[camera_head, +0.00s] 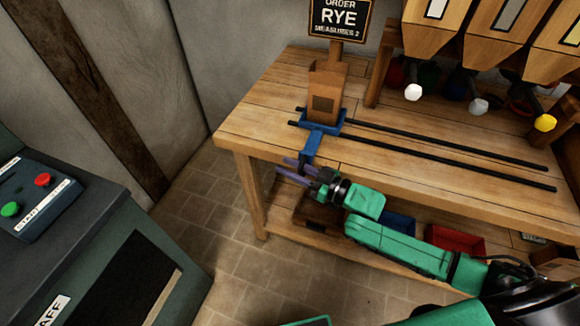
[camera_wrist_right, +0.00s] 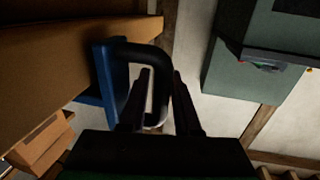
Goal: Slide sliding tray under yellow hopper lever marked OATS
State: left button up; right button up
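The blue sliding tray (camera_head: 337,127) sits at the left end of two dark rails on the wooden bench, with a brown box (camera_head: 323,103) standing on it. Its handle (camera_head: 311,146) hangs at the bench's front edge; in the right wrist view the handle is a dark loop (camera_wrist_right: 161,84) on a blue plate. My right gripper (camera_head: 292,169) is at the handle; in the right wrist view its fingers (camera_wrist_right: 163,95) stand apart, with the loop's bar between them. The yellow lever knob (camera_head: 545,123) is at far right under a hopper; no OATS label is readable. My left gripper is out of view.
The rails (camera_head: 450,150) run clear rightward past a white knob (camera_head: 413,92), a pale grey knob (camera_head: 478,105) and the yellow one. A sign (camera_head: 339,18) reads RYE. Blue and red bins (camera_head: 455,240) sit on the lower shelf. A dark green cabinet (camera_head: 100,235) stands left.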

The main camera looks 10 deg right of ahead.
grip_shut()
dwell(1.3)
